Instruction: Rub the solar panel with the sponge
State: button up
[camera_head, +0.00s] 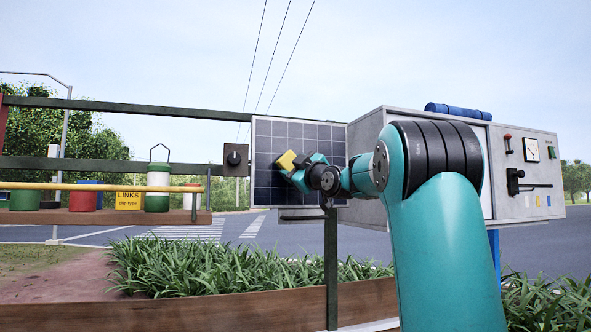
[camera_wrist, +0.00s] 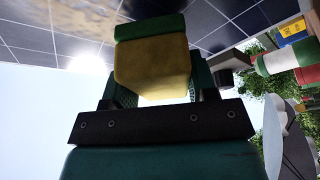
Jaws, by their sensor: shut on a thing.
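The solar panel (camera_head: 325,138) is a dark, gridded upright panel in a pale frame, in the middle of the head view. It fills the top of the wrist view (camera_wrist: 110,22), with a brownish smeared patch at its upper left. My gripper (camera_head: 297,168) is in front of the panel, shut on the sponge. The sponge (camera_head: 286,160) is yellow with a green layer. In the wrist view the sponge (camera_wrist: 152,65) sits between the fingers, its green side toward the panel. I cannot tell whether it touches the panel.
A shelf (camera_head: 100,216) at left holds several containers behind a yellow bar (camera_head: 110,187). A dark box with a knob (camera_head: 236,158) is just left of the panel. A grey cabinet (camera_head: 525,170) with controls stands at right. Plants (camera_head: 220,268) grow below.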

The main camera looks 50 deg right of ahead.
jog(key=shift+w+d, duration=0.55)
jog(key=shift+w, duration=0.25)
dwell(0.4)
jog(key=shift+s+d+f+b, duration=0.1)
jog(key=shift+s+d+b, duration=0.25)
jog(key=shift+s+d, duration=0.6)
jog(key=shift+d, duration=0.4)
jog(key=s+d+b, duration=0.1)
jog(key=s+d, duration=0.3)
jog(key=d, duration=0.4)
jog(key=shift+s+b, duration=0.3)
jog(key=shift+s, duration=0.05)
